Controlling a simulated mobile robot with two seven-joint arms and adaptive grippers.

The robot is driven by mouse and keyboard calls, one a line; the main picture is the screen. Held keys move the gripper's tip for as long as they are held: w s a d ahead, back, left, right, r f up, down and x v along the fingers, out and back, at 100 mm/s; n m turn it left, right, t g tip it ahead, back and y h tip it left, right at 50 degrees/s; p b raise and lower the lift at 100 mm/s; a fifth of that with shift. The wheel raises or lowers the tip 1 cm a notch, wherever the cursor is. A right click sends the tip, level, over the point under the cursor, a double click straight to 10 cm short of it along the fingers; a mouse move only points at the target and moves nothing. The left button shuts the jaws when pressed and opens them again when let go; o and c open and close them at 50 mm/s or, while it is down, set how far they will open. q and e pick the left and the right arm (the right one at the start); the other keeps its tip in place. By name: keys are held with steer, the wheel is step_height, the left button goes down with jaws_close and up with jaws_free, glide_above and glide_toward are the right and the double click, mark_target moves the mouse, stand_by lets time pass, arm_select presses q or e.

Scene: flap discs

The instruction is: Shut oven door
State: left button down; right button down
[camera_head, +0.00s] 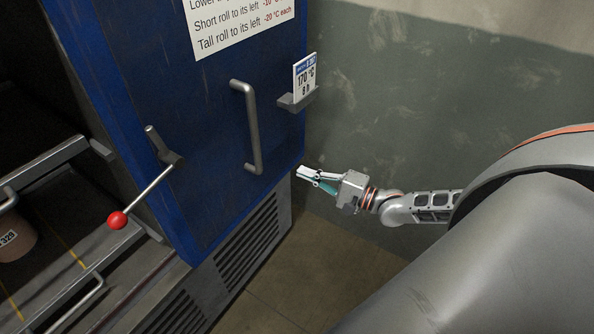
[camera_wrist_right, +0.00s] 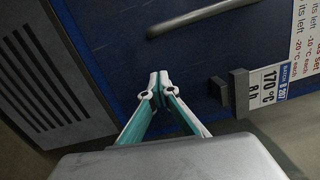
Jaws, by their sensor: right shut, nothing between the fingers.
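The blue oven door (camera_head: 215,140) is a tall panel at centre left in the head view, with a grey vertical bar handle (camera_head: 250,128). A latch lever with a red knob (camera_head: 118,220) sticks out at its left edge. My right gripper (camera_head: 302,173) is shut and empty beside the door's lower right edge, below the card holder. In the right wrist view my fingertips (camera_wrist_right: 159,78) are together in front of the blue surface (camera_wrist_right: 120,65), and the handle (camera_wrist_right: 195,18) lies beyond them. My left gripper is out of view.
A holder (camera_head: 297,100) on the door carries a card reading 170 °C, 8 h. A vented grey base (camera_head: 250,245) lies below the door. Metal shelves with a labelled roll (camera_head: 15,238) stand at left. A wall (camera_head: 420,110) is behind my right arm.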

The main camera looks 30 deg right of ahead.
steer(key=w+a+p, duration=0.1)
steer(key=w+a, duration=0.5)
steer(key=a, duration=0.1)
steer(key=shift+a+r+p, duration=0.2)
steer(key=shift+r+p, duration=0.1)
steer(key=shift+p, duration=0.1)
